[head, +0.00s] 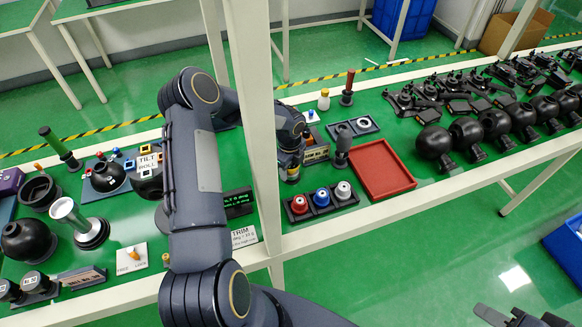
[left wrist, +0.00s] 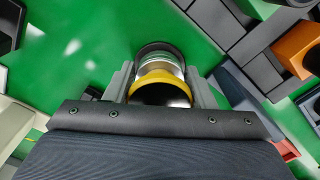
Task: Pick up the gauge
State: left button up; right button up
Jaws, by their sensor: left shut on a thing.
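The gauge looks to be the small metallic cylinder with a yellow ring (left wrist: 160,92) between my left fingers in the left wrist view. My left gripper (left wrist: 162,88) is shut on it, one grey finger on each side. Whether the gauge touches the bench is unclear. Part of my right gripper (head: 520,318) shows at the bottom right corner, cut off by the frame.
A white post (head: 255,130) stands close beside my left arm. A rack with red, blue and white knobs (head: 321,199) and a red tray (head: 380,170) lie right of the gripper. A dark-handled tool (head: 343,143) stands close by. Black devices fill the bench's right side.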

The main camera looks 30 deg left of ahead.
pick_arm(q)
jog(key=shift+r, duration=0.1)
jog(key=shift+c, duration=0.2)
jog(key=shift+r+p, duration=0.45)
jog(key=shift+r, duration=0.15)
notch_tip(320, 180, up, 3)
jog(key=shift+s+f+p, duration=0.1)
jog(key=shift+p, duration=0.75)
jog(key=s+d+r, duration=0.4)
jog(key=s+r, duration=0.4)
jog(key=s, duration=0.4)
jog(key=w+a+f+m+b, duration=0.1)
jog(key=w+b, duration=0.1)
jog(key=w, duration=0.2)
jog(key=w+a+f+b, duration=0.1)
jog(key=w+b, duration=0.2)
jog(key=w+a+f+m+b, duration=0.1)
jog(key=w+f+b, duration=0.1)
jog(key=w, duration=0.2)
jog(key=shift+w+a+f+m+b, duration=0.1)
jog(key=shift+w+a+m+b, duration=0.2)
jog(key=shift+w+a+b, duration=0.05)
jog(key=shift+w+a, duration=0.1)
jog(key=shift+w, duration=0.15)
jog(key=shift+r, duration=0.2)
